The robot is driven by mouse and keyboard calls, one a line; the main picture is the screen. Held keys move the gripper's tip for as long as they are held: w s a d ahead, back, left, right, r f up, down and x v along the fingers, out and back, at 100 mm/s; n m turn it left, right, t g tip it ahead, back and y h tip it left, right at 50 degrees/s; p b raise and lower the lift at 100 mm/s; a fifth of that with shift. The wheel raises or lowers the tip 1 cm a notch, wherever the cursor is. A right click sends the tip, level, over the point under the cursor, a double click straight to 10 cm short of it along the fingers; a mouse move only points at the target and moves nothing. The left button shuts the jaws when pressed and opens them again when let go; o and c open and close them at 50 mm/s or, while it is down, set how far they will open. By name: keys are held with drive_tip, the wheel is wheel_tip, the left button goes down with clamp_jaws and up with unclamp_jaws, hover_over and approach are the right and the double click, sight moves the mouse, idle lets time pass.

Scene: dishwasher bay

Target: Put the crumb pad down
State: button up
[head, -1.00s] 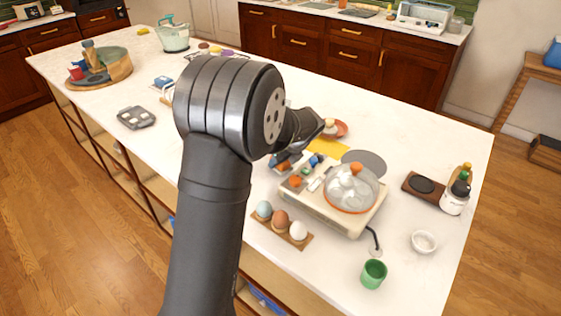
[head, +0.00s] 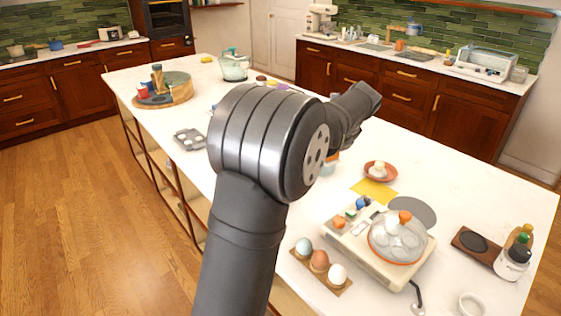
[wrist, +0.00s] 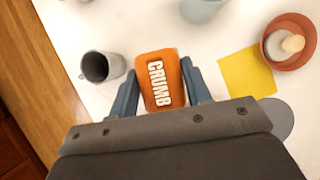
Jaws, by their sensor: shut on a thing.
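The crumb pad (wrist: 158,84) is an orange block with white "CRUMB" lettering, seen in the wrist view. My gripper (wrist: 158,70) is shut on it, with one blue-grey finger along each side. Counter shows around the pad; I cannot tell the height of the gap beneath it. In the head view my arm hides most of the gripper and pad; only a small orange patch shows beside the wrist joint.
In the wrist view, a grey mug (wrist: 100,66) stands left of the pad and a pale cup (wrist: 203,8) beyond it. A yellow cloth (wrist: 247,72) and terracotta dish (wrist: 303,48) lie right. The egg cooker (head: 345,240) and egg holder (head: 325,277) stand nearer.

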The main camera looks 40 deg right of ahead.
drive_tip(key=w+d+f+m+h, duration=0.1)
drive_tip(key=w+d, duration=0.1)
drive_tip(key=w, duration=1.2)
drive_tip(key=w+d+m, duration=0.1)
drive_tip(key=w+d, duration=0.1)
drive_tip(key=w, duration=1.1)
wheel_tip(320, 180, down, 14)
drive_tip(key=shift+f, duration=0.15)
drive_tip(key=shift+f, duration=0.15)
drive_tip(key=o, duration=1)
drive_tip(key=shift+o, duration=0.2)
